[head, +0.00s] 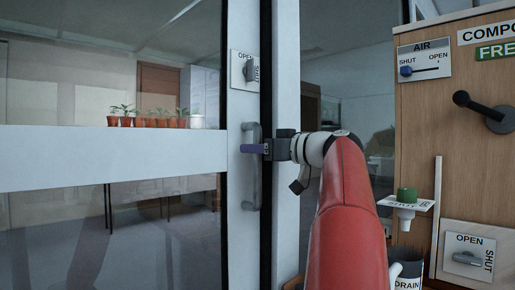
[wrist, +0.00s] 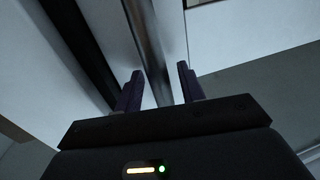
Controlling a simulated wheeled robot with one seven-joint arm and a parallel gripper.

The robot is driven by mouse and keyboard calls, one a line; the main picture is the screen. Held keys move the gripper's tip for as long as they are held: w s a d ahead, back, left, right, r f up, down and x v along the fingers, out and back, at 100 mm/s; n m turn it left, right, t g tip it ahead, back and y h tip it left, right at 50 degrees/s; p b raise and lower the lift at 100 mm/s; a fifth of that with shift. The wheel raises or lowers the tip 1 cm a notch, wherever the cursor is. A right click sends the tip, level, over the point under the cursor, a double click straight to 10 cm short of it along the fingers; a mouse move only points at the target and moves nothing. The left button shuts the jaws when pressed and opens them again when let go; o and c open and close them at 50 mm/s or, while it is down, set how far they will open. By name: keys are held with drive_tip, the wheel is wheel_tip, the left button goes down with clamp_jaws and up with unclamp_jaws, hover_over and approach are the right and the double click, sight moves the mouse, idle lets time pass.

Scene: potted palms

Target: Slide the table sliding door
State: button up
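The sliding door is a glass panel with a white frame (head: 240,105) and a white cross rail, at the left and middle of the head view. A grey vertical bar handle (head: 256,185) is on its right stile; the handle also shows as a dark metallic bar in the wrist view (wrist: 150,50). A gap shows toward the right finger.
An OPEN/SHUT latch plate (head: 244,71) is above the handle. Several potted seedlings (head: 147,121) stand behind the glass.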

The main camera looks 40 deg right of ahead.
clamp_jaws()
idle(0.3)
drive_tip(key=shift+a+f+b, duration=0.15)
drive_tip(key=shift+a+b, duration=0.35)
drive_tip(key=shift+a, duration=0.1)
drive_tip(key=b, duration=0.8)
approach(137, 151)
drive_tip(key=x, duration=0.4)
drive_tip(key=shift+w+a, duration=0.1)
drive_tip(key=shift+w, duration=0.3)
drive_tip(key=s+a+p, duration=0.2)
drive_tip(key=a+p, duration=0.4)
drive_tip(key=a, duration=1.8)
drive_tip(key=shift+a+p, duration=0.2)
drive_tip(key=shift+p, duration=0.2)
drive_tip(key=shift+w, duration=0.1)
unclamp_jaws()
